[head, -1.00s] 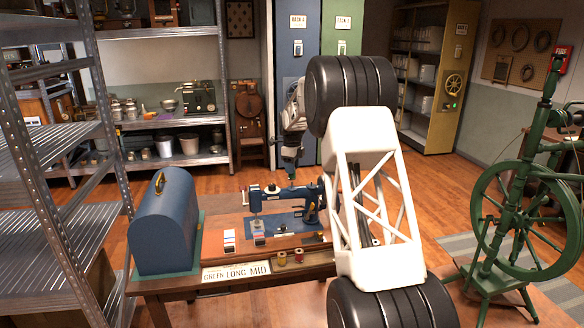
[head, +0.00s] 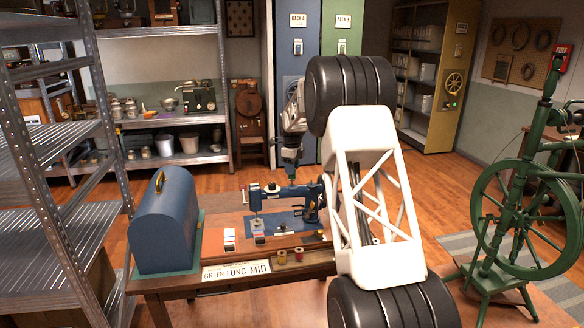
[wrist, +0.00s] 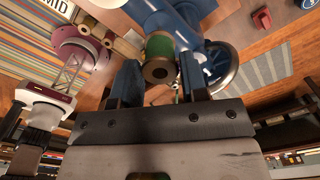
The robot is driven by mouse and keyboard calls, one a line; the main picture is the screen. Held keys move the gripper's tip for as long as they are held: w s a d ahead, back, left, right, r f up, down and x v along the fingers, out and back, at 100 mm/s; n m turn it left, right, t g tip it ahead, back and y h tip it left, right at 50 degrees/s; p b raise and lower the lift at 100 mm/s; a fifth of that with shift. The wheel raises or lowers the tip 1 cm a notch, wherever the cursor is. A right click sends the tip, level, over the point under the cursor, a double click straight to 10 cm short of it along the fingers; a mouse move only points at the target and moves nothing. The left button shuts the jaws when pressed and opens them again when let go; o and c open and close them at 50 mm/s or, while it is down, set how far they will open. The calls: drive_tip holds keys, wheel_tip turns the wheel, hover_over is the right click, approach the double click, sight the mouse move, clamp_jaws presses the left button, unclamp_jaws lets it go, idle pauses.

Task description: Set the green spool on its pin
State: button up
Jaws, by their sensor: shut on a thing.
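The blue sewing machine (head: 297,196) stands on the table. In the head view my gripper (head: 290,166) points down just above the machine's top, and the spool is too small there to make out clearly. The machine also shows beyond the spool in the wrist view (wrist: 193,20). I cannot make out the pin, nor whether the spool touches it.
A blue domed case (head: 165,225) is at the left. A green spinning wheel (head: 530,220) stands at the right.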

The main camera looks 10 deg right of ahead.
drive_tip(key=shift+f, duration=1.55)
idle(0.7)
drive_tip(key=o, duration=0.8)
drive_tip(key=shift+r, duration=0.15)
wheel_tip(320, 180, up, 8)
drive_tip(key=shift+f, duration=0.25)
drive_tip(key=shift+s+r, duration=0.1)
idle(0.7)
